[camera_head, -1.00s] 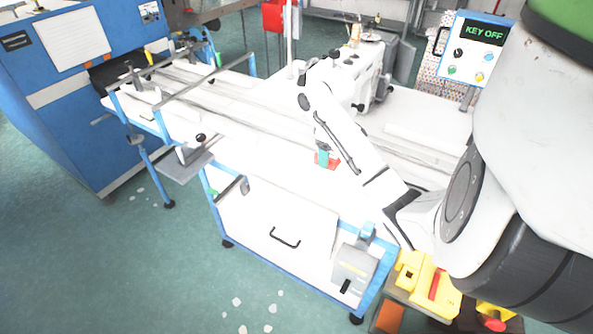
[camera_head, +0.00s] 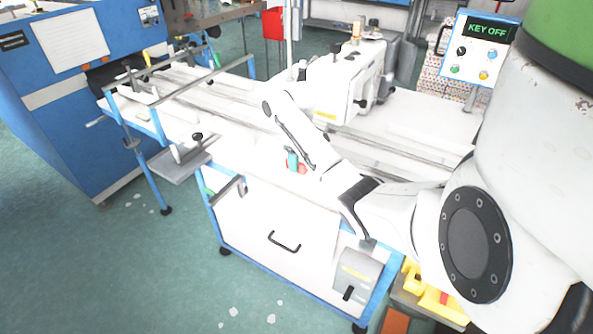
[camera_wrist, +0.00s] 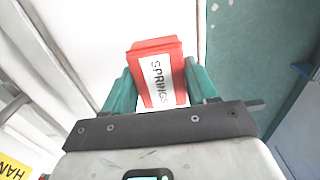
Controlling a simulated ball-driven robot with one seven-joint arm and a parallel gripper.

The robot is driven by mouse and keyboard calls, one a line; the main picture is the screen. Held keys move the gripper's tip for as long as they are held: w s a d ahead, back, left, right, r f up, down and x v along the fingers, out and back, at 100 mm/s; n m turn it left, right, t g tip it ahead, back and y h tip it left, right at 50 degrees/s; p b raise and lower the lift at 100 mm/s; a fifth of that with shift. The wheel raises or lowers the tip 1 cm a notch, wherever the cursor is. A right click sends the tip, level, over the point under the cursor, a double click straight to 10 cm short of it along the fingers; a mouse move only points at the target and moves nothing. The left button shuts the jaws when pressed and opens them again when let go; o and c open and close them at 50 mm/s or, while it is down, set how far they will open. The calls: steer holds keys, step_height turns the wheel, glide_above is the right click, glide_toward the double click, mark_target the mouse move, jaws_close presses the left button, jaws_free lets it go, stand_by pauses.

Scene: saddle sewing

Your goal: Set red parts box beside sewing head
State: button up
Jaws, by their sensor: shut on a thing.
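The red parts box (camera_wrist: 178,58), with a white label reading "SPRINGS", is between the teal fingers of my gripper (camera_wrist: 160,78) in the wrist view. My gripper is shut on it. In the head view the box (camera_head: 302,169) shows as a small red patch by the teal fingers (camera_head: 292,160), partly hidden by them and my arm, at the front edge of the white table. Whether it touches the table I cannot tell. The white sewing head (camera_head: 350,84) stands behind and to the right of the box, apart from it.
The white table (camera_head: 245,135) has long rails and a clear stretch left of my arm. A blue machine (camera_head: 75,90) stands at the far left. A control panel (camera_head: 478,48) reads "KEY OFF" at the back right. Yellow parts (camera_head: 428,292) lie low at the right.

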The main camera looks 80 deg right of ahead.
steer(key=shift+w+d+f, duration=0.1)
steer(key=shift+w+f, duration=0.3)
steer(key=shift+f, duration=1.75)
steer(key=o, duration=1.1)
steer(key=shift+f, duration=0.1)
step_height(320, 180, up, 11)
steer(key=shift+r+p, duration=0.1)
steer(key=shift+p, duration=0.5)
steer(key=shift+r+p, duration=0.45)
steer(key=shift+r, duration=0.1)
